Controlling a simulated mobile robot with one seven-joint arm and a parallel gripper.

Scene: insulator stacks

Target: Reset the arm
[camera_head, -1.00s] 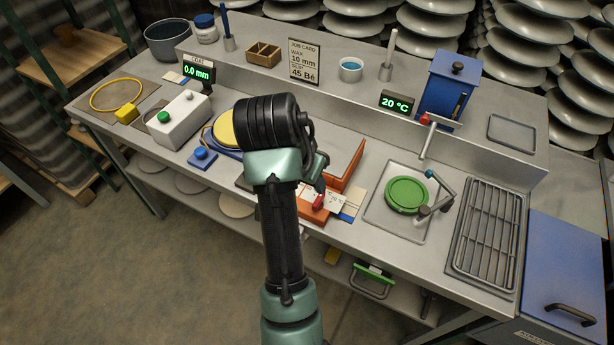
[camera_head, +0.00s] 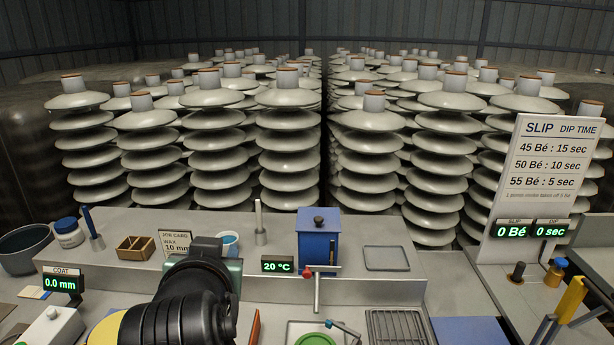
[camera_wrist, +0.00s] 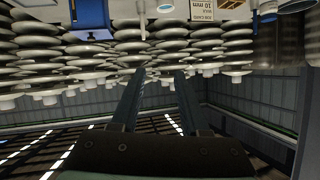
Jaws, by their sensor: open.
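My gripper (camera_wrist: 159,72) shows in the wrist view as two dark, parallel fingers, apart and with nothing between them. In the head view my arm rises over the bench at the lower left of centre, and the gripper itself is hidden behind it. The wrist view is upside down, with pale insulator stacks (camera_wrist: 205,50) beyond the fingertips. These insulator stacks (camera_head: 290,120) also fill the back of the head view. No contact with the fingers shows.
The grey bench (camera_head: 385,290) carries a blue box (camera_head: 318,240), a wooden tray (camera_head: 136,248), a job card (camera_head: 175,243) partly behind my arm, and a wire rack (camera_head: 397,327). A tall slip sign (camera_head: 548,165) stands at right. A yellow-handled item (camera_head: 571,300) is at lower right.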

